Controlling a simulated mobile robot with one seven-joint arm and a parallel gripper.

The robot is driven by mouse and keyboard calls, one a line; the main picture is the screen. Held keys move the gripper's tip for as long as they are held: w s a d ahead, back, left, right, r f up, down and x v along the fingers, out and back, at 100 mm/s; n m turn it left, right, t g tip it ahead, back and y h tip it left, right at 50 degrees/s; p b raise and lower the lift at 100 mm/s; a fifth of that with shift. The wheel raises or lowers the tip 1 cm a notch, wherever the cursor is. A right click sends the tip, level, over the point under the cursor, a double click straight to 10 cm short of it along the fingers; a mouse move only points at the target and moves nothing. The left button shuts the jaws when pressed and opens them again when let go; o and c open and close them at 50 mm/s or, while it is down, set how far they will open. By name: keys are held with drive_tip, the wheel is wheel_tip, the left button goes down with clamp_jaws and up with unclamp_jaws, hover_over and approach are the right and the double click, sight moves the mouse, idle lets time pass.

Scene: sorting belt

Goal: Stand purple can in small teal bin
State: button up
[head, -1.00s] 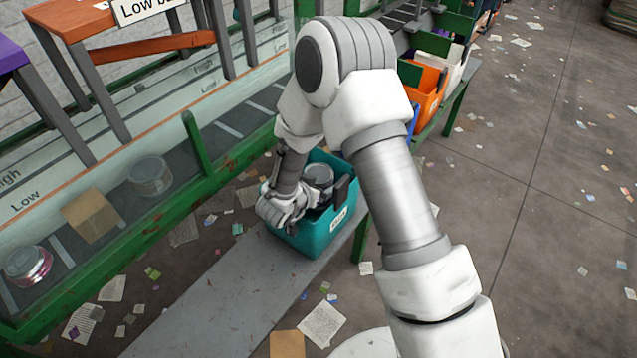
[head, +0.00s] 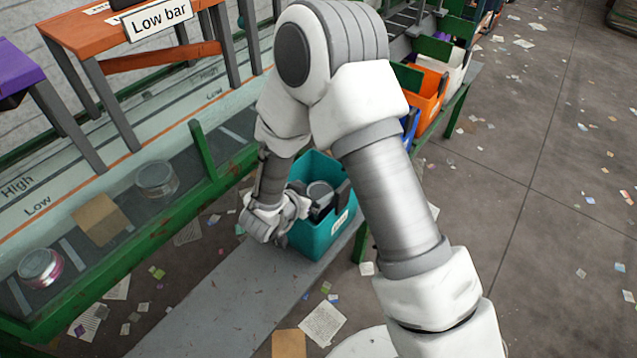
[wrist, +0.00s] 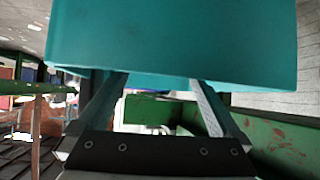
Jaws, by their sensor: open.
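The small teal bin (head: 322,237) stands on the grey bench in the head view. The teal bin's wall (wrist: 175,45) fills the top of that view.
An orange bin (head: 428,92) stands behind my arm. The bench's (head: 235,300) near part is clear.

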drive_tip(key=p+v, duration=0.1)
drive_tip(key=v, duration=0.5)
drive_tip(key=w+r+n+y, duration=0.3)
drive_tip(key=r+y, duration=0.5)
drive_tip(key=r, duration=1.1)
drive_tip(key=s+d+r+n+g+h, duration=0.1)
drive_tip(key=s+d+r, duration=0.3)
drive_tip(key=s+d, duration=0.4)
drive_tip(key=s+d+r+n+g+h, duration=0.1)
drive_tip(key=s+d+r+g+h, duration=0.1)
drive_tip(key=s+d, duration=0.7)
drive_tip(key=s+r+g, duration=0.1)
drive_tip(key=s+r, duration=0.1)
drive_tip(key=s, duration=0.2)
drive_tip(key=shift+s+d, duration=0.2)
drive_tip(key=shift+d, duration=0.05)
drive_tip(key=shift+r, duration=0.2)
wheel_tip(320, 180, up, 18)
drive_tip(key=p, duration=1.8)
